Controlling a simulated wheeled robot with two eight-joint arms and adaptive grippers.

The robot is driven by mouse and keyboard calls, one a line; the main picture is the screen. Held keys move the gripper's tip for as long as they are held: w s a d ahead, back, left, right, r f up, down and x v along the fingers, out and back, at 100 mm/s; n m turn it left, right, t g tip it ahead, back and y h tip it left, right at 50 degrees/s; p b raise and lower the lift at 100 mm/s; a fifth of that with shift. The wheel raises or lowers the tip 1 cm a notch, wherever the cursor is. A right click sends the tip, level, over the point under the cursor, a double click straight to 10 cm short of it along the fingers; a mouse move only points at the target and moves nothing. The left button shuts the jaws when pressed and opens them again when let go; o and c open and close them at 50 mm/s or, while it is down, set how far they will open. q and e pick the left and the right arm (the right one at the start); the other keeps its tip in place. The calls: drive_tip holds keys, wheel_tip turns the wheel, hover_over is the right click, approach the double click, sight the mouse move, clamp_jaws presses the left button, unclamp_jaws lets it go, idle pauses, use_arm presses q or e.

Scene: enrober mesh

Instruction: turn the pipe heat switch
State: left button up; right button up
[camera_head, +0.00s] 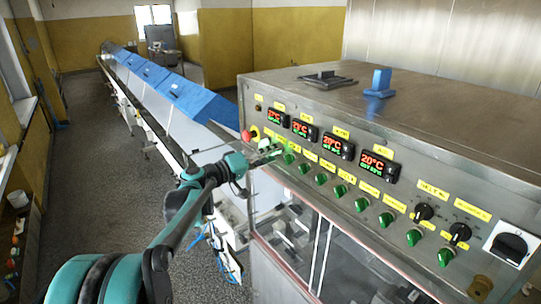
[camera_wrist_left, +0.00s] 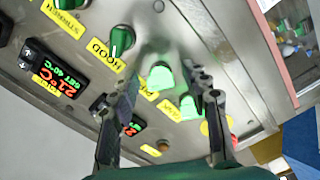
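The steel control panel (camera_head: 330,165) carries a row of green rotary switches with yellow labels. I cannot read a pipe heat label in either view. My left gripper (camera_head: 268,153) is at the left end of this row. In the left wrist view, its two fingers (camera_wrist_left: 163,74) are apart, with a lit green switch (camera_wrist_left: 160,78) between them. I cannot tell whether they touch it. A second lit green switch (camera_wrist_left: 188,106) is close to the right finger. An unlit green switch (camera_wrist_left: 122,40) sits by the HOOD label (camera_wrist_left: 101,55). My right gripper is not in view.
Red digital displays (camera_head: 340,146) sit above the switches. A red button (camera_head: 246,136) is at the panel's left end. Black selector knobs (camera_head: 459,232) and a large black rotary switch (camera_head: 510,246) are at the right. A long conveyor with blue covers (camera_head: 195,100) runs back left beside open floor.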

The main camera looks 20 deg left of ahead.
use_arm(q)
drive_tip(key=shift+a, duration=0.15)
drive_tip(key=v, duration=1.2)
